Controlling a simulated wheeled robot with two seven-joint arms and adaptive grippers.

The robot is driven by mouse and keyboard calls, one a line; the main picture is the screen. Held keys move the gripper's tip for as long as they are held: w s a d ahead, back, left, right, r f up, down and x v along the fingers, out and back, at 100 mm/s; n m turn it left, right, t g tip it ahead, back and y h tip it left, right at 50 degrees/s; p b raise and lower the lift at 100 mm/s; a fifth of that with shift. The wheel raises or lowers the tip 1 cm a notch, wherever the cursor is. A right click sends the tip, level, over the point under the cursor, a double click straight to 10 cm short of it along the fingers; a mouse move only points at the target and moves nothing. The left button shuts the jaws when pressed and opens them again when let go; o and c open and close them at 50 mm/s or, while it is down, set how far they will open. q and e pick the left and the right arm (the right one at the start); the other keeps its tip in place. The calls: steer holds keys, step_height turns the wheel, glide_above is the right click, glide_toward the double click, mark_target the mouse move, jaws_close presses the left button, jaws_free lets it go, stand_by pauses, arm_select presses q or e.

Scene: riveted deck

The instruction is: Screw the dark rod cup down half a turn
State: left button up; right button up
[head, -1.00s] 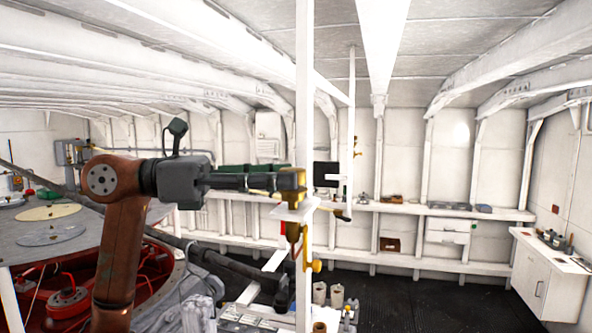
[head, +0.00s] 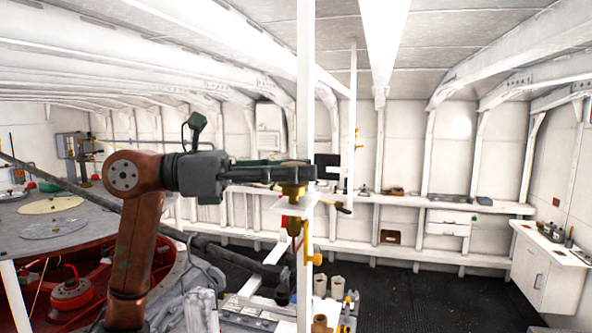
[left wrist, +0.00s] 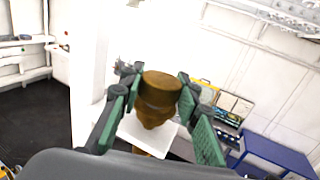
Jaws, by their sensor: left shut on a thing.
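The dark rod cup is a brown, bronze-like round piece on a small white bracket (head: 276,203) at a white upright post. In the head view the cup (head: 292,189) shows just below my fingers, which hide its top. In the left wrist view the cup (left wrist: 158,100) stands between the green finger pads, its round top facing the camera. My left gripper (head: 303,172) reaches in level from the left and is shut on the cup; it also shows in the left wrist view (left wrist: 160,86). The cup's thread is hidden. My right gripper is not in view.
The white post (head: 304,90) rises right beside the fingertips. A yellow brass fitting (head: 313,258) hangs below the bracket. A long shelf (head: 430,204) runs along the back wall. The dark floor at the right is open.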

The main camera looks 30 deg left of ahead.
arm_select(q)
steer(key=c, duration=0.3)
steer(key=shift+n+t+y, duration=1.3)
steer(key=shift+t+y, duration=0.1)
steer(key=shift+t, duration=0.1)
steer(key=shift+c, duration=0.2)
steer(key=o, duration=1.2)
steer(key=v, duration=1.2)
